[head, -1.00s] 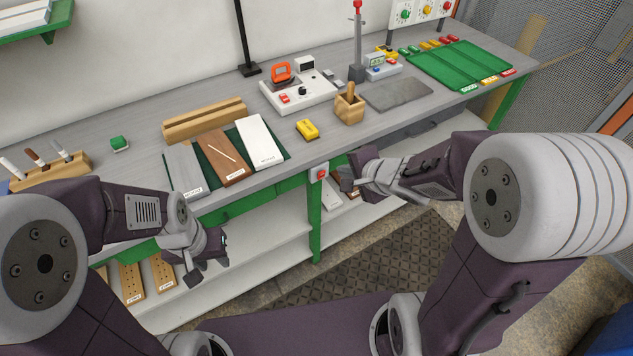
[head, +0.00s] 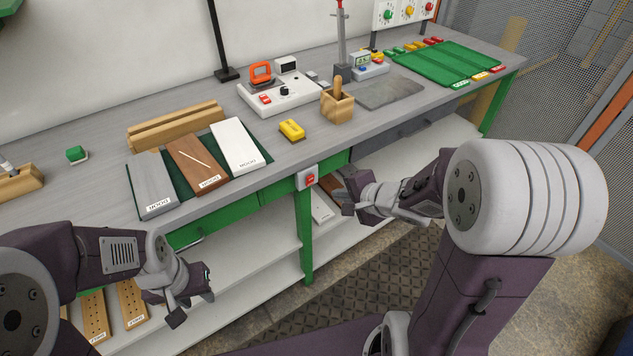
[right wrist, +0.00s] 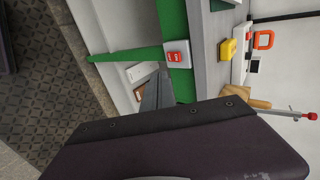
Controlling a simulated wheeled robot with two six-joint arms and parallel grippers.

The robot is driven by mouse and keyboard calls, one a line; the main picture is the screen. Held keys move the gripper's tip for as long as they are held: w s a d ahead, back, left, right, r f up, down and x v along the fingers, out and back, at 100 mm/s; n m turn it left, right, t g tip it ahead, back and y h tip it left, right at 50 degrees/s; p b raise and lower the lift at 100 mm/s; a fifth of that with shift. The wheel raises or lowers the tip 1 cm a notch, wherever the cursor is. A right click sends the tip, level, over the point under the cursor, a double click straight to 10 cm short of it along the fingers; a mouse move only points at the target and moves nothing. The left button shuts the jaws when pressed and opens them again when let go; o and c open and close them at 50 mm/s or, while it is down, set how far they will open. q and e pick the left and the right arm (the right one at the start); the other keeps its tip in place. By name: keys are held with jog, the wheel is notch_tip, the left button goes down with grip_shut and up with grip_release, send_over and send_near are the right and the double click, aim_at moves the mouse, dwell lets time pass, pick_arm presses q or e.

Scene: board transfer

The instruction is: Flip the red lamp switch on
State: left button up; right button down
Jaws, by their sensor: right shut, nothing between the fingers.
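A red rocker switch (head: 309,179) in a white housing is mounted on the green front edge of the bench, above a green leg. It also shows in the right wrist view (right wrist: 176,56); its on or off state is too small to tell. My right gripper (head: 340,188) is shut and empty, just right of the switch in the head view and apart from it. In the right wrist view its grey fingers (right wrist: 157,90) lie just below and left of the switch. My left gripper (head: 194,297) is open and empty, low in front of the bench at left.
A white control box (head: 290,101) with another small red switch stands on the bench. A yellow block (head: 291,130), a wooden holder (head: 337,106) and labelled boards on a green mat (head: 259,155) are nearby. The lower shelf (head: 260,235) lies below.

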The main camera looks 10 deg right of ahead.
aim_at(311, 177)
jog(key=shift+w+r+b+x, duration=0.3)
jog(key=shift+r+b+x, duration=0.05)
jog(key=shift+x, duration=1.65)
jog(key=shift+w+r+b+x, duration=0.35)
jog(key=shift+r+x, duration=0.05)
jog(key=shift+x, duration=1.6)
jog(key=shift+w+r+b+x, duration=0.3)
jog(key=shift+r+b+x, duration=0.05)
jog(key=shift+x, duration=1.65)
jog(key=shift+a, duration=0.15)
jog(key=p, duration=0.2)
jog(key=r+p, duration=0.1)
jog(key=p, duration=0.1)
jog(key=shift+w+a+g, duration=0.1)
jog(key=shift+w+g, duration=0.15)
jog(key=shift+g, duration=0.05)
jog(key=shift+f+b, duration=0.4)
jog(key=shift+b, duration=0.1)
jog(key=shift+r+p, duration=0.9)
jog(key=shift+p, duration=0.3)
